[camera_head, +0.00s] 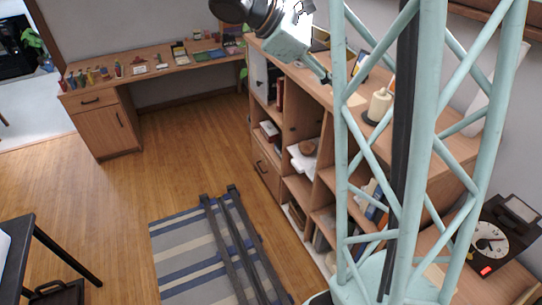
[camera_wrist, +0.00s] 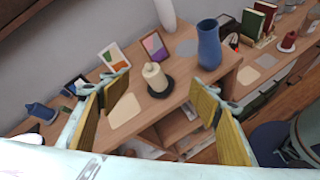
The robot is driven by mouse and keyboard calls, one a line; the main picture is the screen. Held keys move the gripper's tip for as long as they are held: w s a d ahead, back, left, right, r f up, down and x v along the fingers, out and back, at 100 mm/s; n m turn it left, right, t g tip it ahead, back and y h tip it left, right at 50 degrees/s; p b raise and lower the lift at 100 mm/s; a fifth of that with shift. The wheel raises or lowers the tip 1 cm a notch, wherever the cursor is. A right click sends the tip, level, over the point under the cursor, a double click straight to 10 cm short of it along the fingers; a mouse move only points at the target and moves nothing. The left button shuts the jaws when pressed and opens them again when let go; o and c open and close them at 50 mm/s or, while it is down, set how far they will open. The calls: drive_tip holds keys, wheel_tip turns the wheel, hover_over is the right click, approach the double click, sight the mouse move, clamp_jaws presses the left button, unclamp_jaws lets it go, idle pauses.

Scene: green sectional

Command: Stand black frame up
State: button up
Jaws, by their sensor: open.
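My gripper (camera_wrist: 160,82) is open, with yellow-padded fingers apart and nothing held between them. In the head view its tip (camera_head: 325,79) is over the long wooden shelf top (camera_head: 278,49). A dark-edged frame-like item (camera_head: 320,39) shows behind the gripper, partly hidden. In the wrist view a dark item (camera_wrist: 76,85) stands left of the left finger; I cannot tell for sure that it is the black frame. A light-edged picture frame (camera_wrist: 112,55) and a brown-edged frame with a purple picture (camera_wrist: 154,46) lean behind the candle (camera_wrist: 155,77).
A blue vase (camera_wrist: 208,45) stands right of the candle, with books (camera_wrist: 256,19) farther right. Beige flat pieces (camera_wrist: 125,112) lie on the shelf top. The cubbies below hold books. A black dial device (camera_head: 490,238) stands at lower right. A striped rug (camera_head: 180,235) covers the floor.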

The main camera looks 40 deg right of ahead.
drive_tip(key=s+a+m+t+y, duration=0.2)
drive_tip(key=s+a, duration=0.4)
drive_tip(key=a, duration=0.6)
drive_tip(key=s+a+r+m+t+y, duration=0.1)
drive_tip(key=s+a+t+y, duration=0.3)
drive_tip(key=a, duration=0.8)
drive_tip(key=s+a+m+t+y, duration=0.2)
drive_tip(key=s+a, duration=0.5)
drive_tip(key=a, duration=0.6)
drive_tip(key=shift+s+r+m+t+y, duration=0.35)
drive_tip(key=shift+m+y, duration=0.45)
drive_tip(key=shift+y, duration=0.3)
wheel_tip(320, 180, down, 7)
drive_tip(key=b, duration=0.7)
drive_tip(key=shift+f, duration=0.15)
drive_tip(key=shift+d, duration=0.1)
